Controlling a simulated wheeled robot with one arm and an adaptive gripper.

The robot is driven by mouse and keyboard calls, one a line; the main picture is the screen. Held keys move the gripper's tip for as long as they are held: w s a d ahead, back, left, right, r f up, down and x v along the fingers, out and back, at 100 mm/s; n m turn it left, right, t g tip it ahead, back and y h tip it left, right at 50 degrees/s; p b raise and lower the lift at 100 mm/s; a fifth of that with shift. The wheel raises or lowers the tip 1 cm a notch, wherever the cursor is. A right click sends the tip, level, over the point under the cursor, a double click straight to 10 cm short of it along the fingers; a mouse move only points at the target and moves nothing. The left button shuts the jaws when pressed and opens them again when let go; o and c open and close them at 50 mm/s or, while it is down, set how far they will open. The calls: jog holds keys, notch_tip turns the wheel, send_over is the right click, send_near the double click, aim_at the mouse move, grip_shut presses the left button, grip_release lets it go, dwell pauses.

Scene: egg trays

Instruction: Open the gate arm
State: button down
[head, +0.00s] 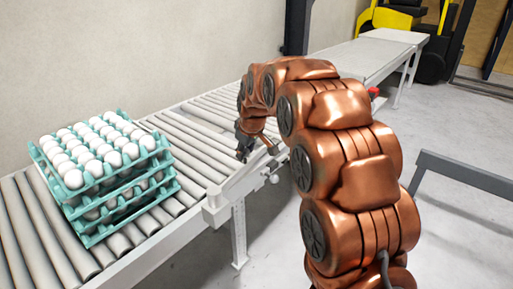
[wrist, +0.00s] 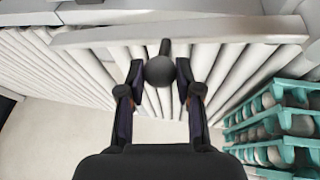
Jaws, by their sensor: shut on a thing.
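The gate arm (wrist: 215,32) is a pale grey bar. In the wrist view it lies across the top of the picture, over the rollers. A dark round knob (wrist: 160,72) on a short stem stands out from the bar. My gripper (wrist: 161,68) has one finger on each side of the knob and is shut on it. In the head view my gripper (head: 244,152) is at the conveyor, beside the pale gate arm (head: 238,178). My arm and gripper hide part of this area, and the held knob cannot be made out there.
A stack of teal egg trays (head: 85,233) with white eggs stands on the roller conveyor (head: 192,142), left of the gate arm. Rollers continue behind my gripper towards a further conveyor (head: 365,55). A grey rail (head: 465,172) stands at right. A yellow forklift (head: 390,17) is far back.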

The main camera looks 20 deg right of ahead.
jog(key=shift+s+d, duration=0.1)
jog(key=shift+s, duration=0.05)
dwell(0.3)
jog(key=c, duration=0.8)
grip_release()
jog(key=v, duration=1.2)
